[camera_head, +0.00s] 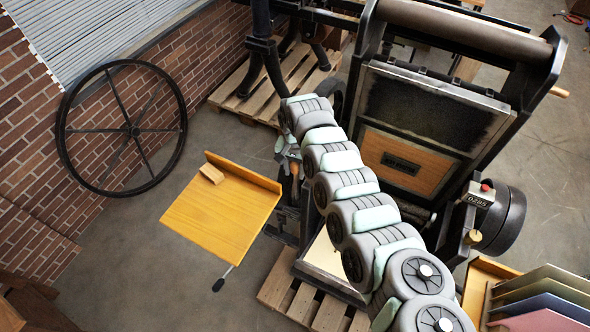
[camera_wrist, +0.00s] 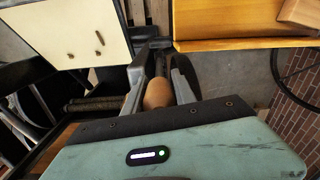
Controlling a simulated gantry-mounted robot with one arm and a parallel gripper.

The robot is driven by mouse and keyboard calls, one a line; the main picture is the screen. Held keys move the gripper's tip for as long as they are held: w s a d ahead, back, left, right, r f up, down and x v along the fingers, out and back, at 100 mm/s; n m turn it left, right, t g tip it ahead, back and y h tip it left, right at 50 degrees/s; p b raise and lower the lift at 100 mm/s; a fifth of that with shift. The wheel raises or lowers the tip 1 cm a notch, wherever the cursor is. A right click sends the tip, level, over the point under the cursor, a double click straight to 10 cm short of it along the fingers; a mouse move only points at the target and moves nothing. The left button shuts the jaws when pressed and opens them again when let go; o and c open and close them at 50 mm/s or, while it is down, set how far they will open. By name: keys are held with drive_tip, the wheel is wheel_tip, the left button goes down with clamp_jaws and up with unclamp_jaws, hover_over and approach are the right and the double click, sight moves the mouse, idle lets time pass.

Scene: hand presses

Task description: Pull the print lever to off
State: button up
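A wooden handle (camera_wrist: 158,94), which looks like the print lever's grip, shows in the wrist view just beyond the pale green wrist housing. The fingers of my gripper (camera_wrist: 160,82) lie on either side of it, close to it. Whether they press on it cannot be told. In the head view the small wooden handle (camera_head: 295,170) shows at the press's left side, right by my gripper (camera_head: 287,150). The arm and the hand hide most of the lever and its pivot there.
The press (camera_head: 435,95) stands behind my arm, its cream bed (camera_head: 322,252) partly covered by it. A yellow side table (camera_head: 222,215) with a wooden block (camera_head: 212,174) stands left. A large wheel (camera_head: 125,129) leans on the brick wall. Coloured boards (camera_head: 548,300) stand front right.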

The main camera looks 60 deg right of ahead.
clamp_jaws()
idle(0.9)
